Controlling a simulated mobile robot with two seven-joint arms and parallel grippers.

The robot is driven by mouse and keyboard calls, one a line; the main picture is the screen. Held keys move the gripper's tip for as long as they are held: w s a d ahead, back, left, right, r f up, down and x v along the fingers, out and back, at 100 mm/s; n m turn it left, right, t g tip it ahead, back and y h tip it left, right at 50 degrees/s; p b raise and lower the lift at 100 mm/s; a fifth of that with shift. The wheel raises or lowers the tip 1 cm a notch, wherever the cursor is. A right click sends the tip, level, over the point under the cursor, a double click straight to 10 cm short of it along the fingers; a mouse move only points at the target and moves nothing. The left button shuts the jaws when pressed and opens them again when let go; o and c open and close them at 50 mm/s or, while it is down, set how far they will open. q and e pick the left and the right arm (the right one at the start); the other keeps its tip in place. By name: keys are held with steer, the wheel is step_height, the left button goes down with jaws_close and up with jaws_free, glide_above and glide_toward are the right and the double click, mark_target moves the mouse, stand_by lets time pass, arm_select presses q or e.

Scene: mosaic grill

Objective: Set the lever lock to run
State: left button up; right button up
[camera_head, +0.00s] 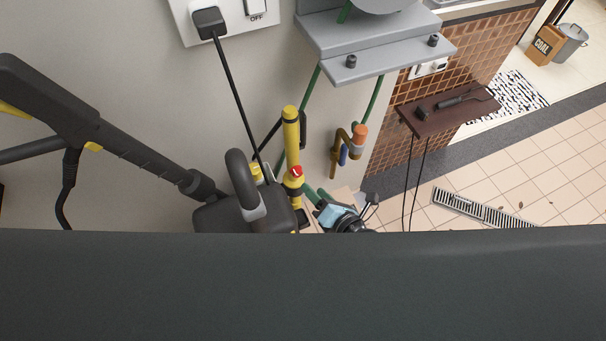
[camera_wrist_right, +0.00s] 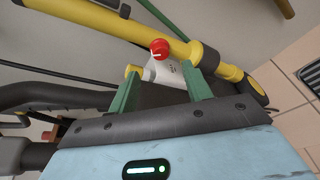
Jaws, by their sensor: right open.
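A round red knob with a white line (camera_wrist_right: 160,49) sits beside a yellow tube (camera_wrist_right: 110,28) in the right wrist view. A pale labelled piece (camera_wrist_right: 165,72) lies just below the knob; its lettering is too small to read. In the head view the red knob (camera_head: 296,171) shows low on the upright yellow tube (camera_head: 291,130). I cannot tell for certain which part is the lever lock. My right gripper (camera_wrist_right: 163,80) is open, its green fingers on either side of the pale piece; contact is unclear. It also shows in the head view (camera_head: 311,194). My left gripper is out of view.
A black machine with a looped handle (camera_head: 243,185) stands left of the yellow tube. A black cord (camera_head: 235,95) runs to a wall plug (camera_head: 208,22). A grey shelf (camera_head: 370,48) overhangs at upper right, near an orange-ended hose fitting (camera_head: 359,135). Tiled floor (camera_head: 540,170) lies right.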

mark_target(299, 174)
steer(key=b+x, duration=0.1)
steer(key=x, duration=0.5)
steer(key=shift+s+f, duration=0.1)
steer(key=shift+f, duration=0.05)
steer(key=shift+w+a+b, duration=0.35)
steer(key=shift+w+b, duration=0.05)
steer(key=shift+w, duration=0.2)
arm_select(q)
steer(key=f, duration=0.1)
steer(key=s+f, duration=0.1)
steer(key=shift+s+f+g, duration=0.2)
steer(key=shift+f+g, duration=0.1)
arm_select(e)
steer(key=shift+c, duration=0.2)
